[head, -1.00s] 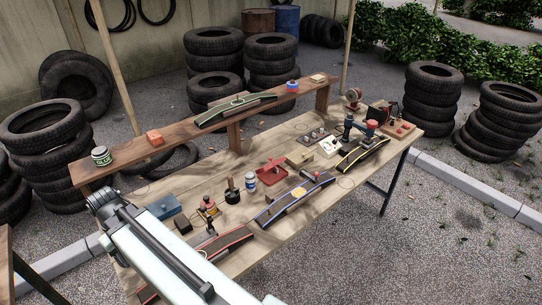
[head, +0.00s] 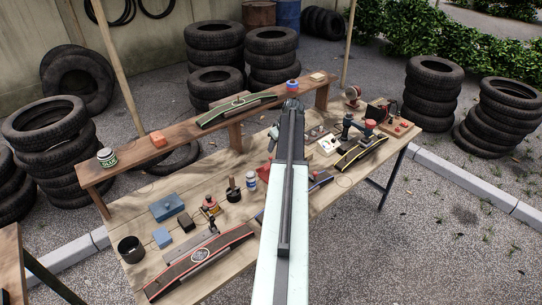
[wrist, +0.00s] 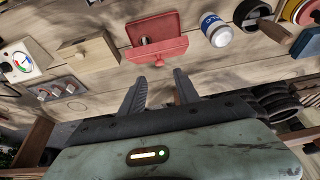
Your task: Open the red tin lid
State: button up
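The red tin (wrist: 170,50) lies on the wooden bench, at the top middle of the wrist view. A flat red panel, which looks like its lid (wrist: 152,24), shows beside a red wall with a narrow dark gap between them. How far the lid is raised, I cannot tell. In the head view only a bit of the red tin (head: 263,173) shows beside my arm. My gripper (wrist: 160,80) is open and empty. Its two fingers point toward the tin and are apart from it in the picture. The head view does not clearly show the fingertips.
A white bottle with a blue label (wrist: 216,31) stands close beside the tin, with a black pot (wrist: 251,12) beyond. A wooden box (wrist: 88,52) and a white gauge box (wrist: 22,62) sit on the other side. A raised shelf (head: 188,133) runs along the bench's back.

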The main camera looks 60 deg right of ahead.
aim_at(271, 158)
jog(key=b+x, duration=0.7)
jog(key=x, duration=0.1)
jog(key=shift+s, duration=0.1)
jog(key=shift+r, duration=0.1)
grip_shut()
jog(key=shift+a, duration=0.1)
dwell(0.8)
jog(key=shift+s+a, duration=0.1)
jog(key=shift+a, duration=0.25)
jog(key=shift+d, duration=0.3)
